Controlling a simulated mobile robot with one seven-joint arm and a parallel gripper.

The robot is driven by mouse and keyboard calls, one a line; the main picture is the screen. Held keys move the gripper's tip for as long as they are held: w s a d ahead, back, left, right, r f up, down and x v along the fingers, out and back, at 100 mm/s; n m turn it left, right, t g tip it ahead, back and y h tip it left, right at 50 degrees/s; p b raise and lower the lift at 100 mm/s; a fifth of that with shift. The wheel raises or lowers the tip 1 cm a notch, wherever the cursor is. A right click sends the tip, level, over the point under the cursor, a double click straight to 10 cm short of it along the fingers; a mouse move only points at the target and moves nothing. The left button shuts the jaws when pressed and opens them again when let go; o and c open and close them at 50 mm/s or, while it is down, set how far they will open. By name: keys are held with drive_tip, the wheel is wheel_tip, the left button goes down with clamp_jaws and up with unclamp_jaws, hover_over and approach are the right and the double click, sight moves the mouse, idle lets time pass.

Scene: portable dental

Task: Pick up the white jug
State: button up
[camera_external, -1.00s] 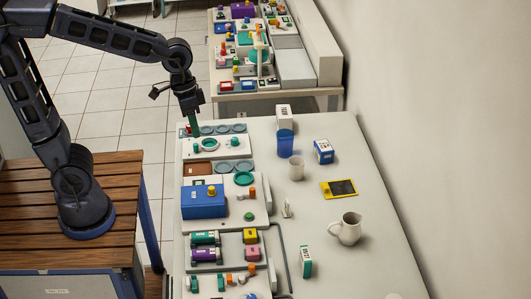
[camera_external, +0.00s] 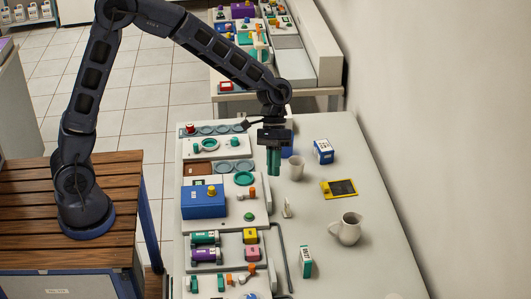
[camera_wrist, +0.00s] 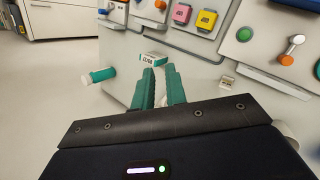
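The white jug (camera_external: 347,228) stands upright on the right part of the pale table, with its handle toward the left. My gripper (camera_external: 273,172) hangs above the table, farther back and to the left of the jug, with its green fingers pointing down. It is clearly apart from the jug. In the wrist view the two green fingers (camera_wrist: 163,80) stand apart with a gap between them. A pale shape shows low in that gap, mostly hidden by the fingers; I cannot tell for certain whether it is the jug.
A white cup (camera_external: 296,168) stands just right of my gripper. A green-and-white box (camera_external: 306,261) stands near the jug. Panels and a blue case (camera_external: 204,202) fill the table's left side.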

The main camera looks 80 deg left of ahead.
drive_tip(key=w+f+n+h, duration=0.3)
drive_tip(key=w+f+h, duration=0.1)
drive_tip(key=w+f, duration=0.75)
drive_tip(key=n+t+h, duration=0.2)
drive_tip(key=n+h, duration=0.1)
drive_tip(key=h, duration=0.1)
approach(331, 246)
drive_tip(key=r, duration=0.4)
drive_tip(key=shift+w+a+r, duration=0.15)
drive_tip(key=shift+w+a, duration=0.05)
drive_tip(key=shift+a, duration=0.15)
drive_tip(key=x, duration=0.5)
drive_tip(key=shift+d, duration=0.15)
drive_tip(key=shift+s+x, duration=0.15)
drive_tip(key=shift+x, duration=1.2)
drive_tip(key=shift+s+x, duration=0.1)
drive_tip(key=shift+x, duration=1.3)
clamp_jaws()
